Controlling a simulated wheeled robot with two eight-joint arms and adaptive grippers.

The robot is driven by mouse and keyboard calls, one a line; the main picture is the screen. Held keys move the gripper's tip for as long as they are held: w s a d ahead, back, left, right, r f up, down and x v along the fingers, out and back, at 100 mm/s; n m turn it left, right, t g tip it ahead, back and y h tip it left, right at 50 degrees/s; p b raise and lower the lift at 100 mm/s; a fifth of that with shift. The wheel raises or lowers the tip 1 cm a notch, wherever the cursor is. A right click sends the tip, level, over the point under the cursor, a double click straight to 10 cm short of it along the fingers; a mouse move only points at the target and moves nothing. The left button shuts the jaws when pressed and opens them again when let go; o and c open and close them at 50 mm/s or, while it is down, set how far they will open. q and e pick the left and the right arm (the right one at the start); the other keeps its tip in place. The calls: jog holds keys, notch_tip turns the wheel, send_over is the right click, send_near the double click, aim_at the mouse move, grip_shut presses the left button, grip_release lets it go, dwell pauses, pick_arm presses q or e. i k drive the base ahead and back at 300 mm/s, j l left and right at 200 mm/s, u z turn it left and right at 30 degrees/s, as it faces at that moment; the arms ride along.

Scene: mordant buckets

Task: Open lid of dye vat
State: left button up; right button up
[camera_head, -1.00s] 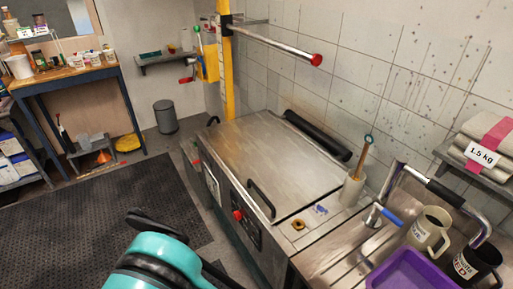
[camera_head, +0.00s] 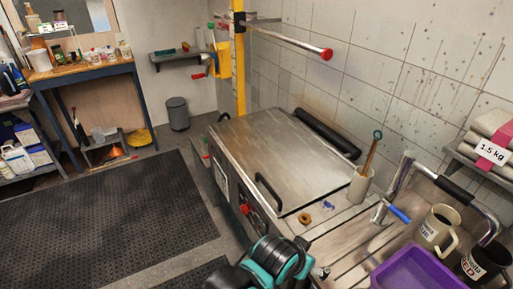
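The dye vat is a steel box with a flat metal lid (camera_head: 265,150), which is closed and lies level on top. A black bar handle (camera_head: 268,190) stands on the lid's near left edge, and nothing touches it. A thick black bar (camera_head: 328,135) runs along the lid's back edge by the wall. The vat's front panel has a red knob (camera_head: 245,208). A teal and black part of one of my arms shows at the bottom centre, in front of the vat's near corner. I see no gripper fingers on either side.
A counter right of the lid holds a cup with a wooden-handled tool (camera_head: 361,183), a blue-handled tap (camera_head: 397,214), a purple tub (camera_head: 420,270) and mugs (camera_head: 440,228). A red-tipped rail (camera_head: 300,45) juts above the vat. The dark floor mat (camera_head: 95,220) at left is clear.

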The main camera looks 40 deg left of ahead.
aim_at(290, 166)
jog(key=u, duration=1.3)
jog(key=i+j+z, duration=0.25)
jog(key=j+z, duration=0.25)
jog(key=j, duration=0.15)
jog(key=i+j+z, duration=0.25)
jog(key=j, duration=0.15)
jog(key=k, duration=0.1)
